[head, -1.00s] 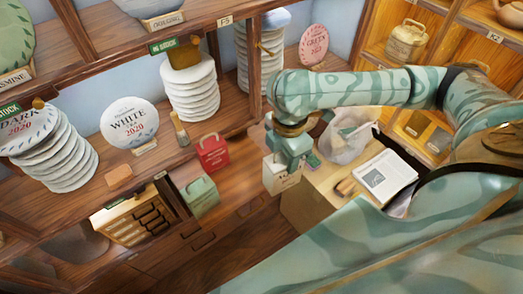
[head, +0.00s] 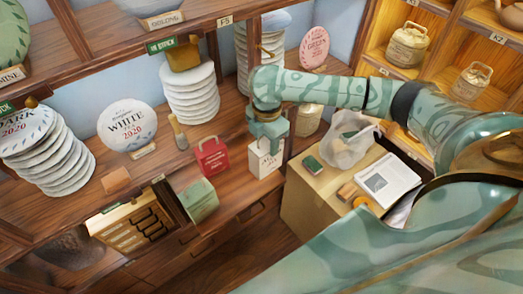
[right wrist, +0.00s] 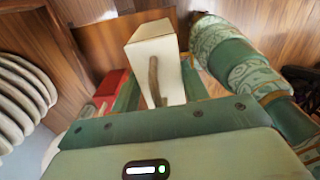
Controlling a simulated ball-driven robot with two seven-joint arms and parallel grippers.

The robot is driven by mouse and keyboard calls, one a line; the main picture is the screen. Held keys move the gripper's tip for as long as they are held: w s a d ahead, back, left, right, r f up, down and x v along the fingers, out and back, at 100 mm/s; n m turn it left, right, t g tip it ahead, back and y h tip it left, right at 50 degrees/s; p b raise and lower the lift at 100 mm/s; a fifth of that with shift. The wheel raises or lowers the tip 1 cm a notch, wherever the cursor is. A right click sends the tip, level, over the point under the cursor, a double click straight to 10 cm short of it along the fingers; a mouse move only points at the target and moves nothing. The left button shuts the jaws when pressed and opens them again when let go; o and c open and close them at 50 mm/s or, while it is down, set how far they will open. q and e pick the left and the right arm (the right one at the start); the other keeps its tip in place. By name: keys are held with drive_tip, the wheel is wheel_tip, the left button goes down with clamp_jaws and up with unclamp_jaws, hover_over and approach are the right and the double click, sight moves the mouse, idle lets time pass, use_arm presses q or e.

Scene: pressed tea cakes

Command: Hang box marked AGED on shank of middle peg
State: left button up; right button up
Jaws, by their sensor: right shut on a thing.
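A cream box (head: 266,160) with dark lettering, too small to read fully, hangs below my right gripper (head: 270,138). The right gripper is shut on it. In the right wrist view, the pale box (right wrist: 155,60) shows a brown handle (right wrist: 153,82) near the jaws. The box is right of a red handled box (head: 212,157), with a gap between them, at the shelf's front. Small wooden pegs show at the shelf, one at left (head: 32,103) and one at right (head: 265,52); the middle peg is hard to make out. My left gripper is out of view.
Stacked tea cakes (head: 190,95) and a WHITE 2020 disc (head: 127,125) stand on the shelf. A green box (head: 198,199) is tilted beside a small drawer unit (head: 135,222). A carton (head: 300,205) with a clear bag (head: 350,135) stands at right.

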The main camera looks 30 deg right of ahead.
sight(263, 142)
drive_tip(key=w+f, duration=0.2)
drive_tip(key=f, duration=0.1)
drive_tip(key=shift+w+d+b, duration=0.2)
drive_tip(key=shift+b, duration=0.15)
drive_tip(key=f, duration=0.3)
drive_tip(key=shift+w+d+f, duration=0.1)
drive_tip(key=shift+w+f, duration=0.2)
drive_tip(key=shift+w, duration=0.1)
drive_tip(key=shift+f, duration=0.2)
drive_tip(key=o, duration=1.3)
